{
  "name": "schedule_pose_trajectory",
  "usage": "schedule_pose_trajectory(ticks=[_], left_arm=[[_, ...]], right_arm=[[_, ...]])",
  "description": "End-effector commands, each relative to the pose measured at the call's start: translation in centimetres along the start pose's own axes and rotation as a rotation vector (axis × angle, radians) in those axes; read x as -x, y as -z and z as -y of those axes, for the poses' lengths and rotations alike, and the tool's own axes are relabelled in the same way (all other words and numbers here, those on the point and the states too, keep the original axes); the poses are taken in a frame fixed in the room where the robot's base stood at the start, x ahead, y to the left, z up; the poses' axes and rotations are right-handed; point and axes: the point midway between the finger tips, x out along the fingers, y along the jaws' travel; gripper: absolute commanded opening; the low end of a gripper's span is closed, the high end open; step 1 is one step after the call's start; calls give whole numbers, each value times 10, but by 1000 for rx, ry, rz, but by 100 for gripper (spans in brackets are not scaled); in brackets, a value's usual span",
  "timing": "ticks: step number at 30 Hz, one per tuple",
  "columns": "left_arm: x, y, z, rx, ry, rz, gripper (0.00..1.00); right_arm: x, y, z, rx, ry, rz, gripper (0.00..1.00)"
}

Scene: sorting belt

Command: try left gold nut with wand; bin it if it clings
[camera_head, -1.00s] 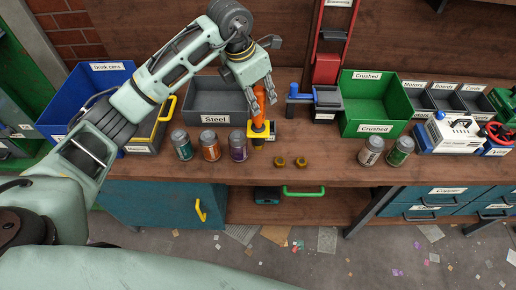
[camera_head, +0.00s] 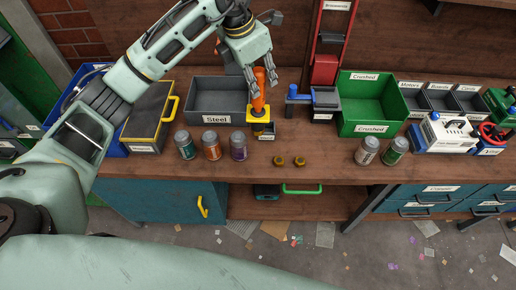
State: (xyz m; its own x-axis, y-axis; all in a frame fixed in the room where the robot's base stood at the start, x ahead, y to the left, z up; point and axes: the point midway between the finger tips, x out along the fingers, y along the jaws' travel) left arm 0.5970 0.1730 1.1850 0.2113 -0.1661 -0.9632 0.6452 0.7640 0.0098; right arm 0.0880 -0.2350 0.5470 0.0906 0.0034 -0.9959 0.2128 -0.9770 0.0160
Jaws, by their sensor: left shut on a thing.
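My left gripper (camera_head: 259,79) is shut on the orange handle of the wand (camera_head: 258,101). The wand is nearly upright, with a yellow collar at its lower end, above the bench behind the nuts. A small dark labelled block (camera_head: 267,136) shows at its lower end; whether they touch is unclear. The left gold nut (camera_head: 278,161) lies on the bench in front of the wand, apart from it. A second gold nut (camera_head: 300,161) lies close to its right. My right gripper is not in view.
Three cans, teal (camera_head: 185,146), orange (camera_head: 212,146) and purple (camera_head: 238,146), stand left of the nuts. The grey Steel bin (camera_head: 216,117) is behind them. A green Crushed bin (camera_head: 369,129) and two cans (camera_head: 367,151) are to the right. The bench between is clear.

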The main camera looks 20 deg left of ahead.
Motion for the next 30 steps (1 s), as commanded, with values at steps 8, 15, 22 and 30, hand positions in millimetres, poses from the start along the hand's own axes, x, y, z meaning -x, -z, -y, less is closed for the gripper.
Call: schedule_pose_trajectory(ticks=[8,15,22,30], left_arm=[[25,-8,-1,-1,-1,3,0],[43,-13,-1,-1,-1,3,0],[61,-18,-1,-1,-1,3,0],[80,-23,-1,0,-1,3,0]], right_arm=[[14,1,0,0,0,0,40],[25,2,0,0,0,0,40],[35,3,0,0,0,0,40],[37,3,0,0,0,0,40]])
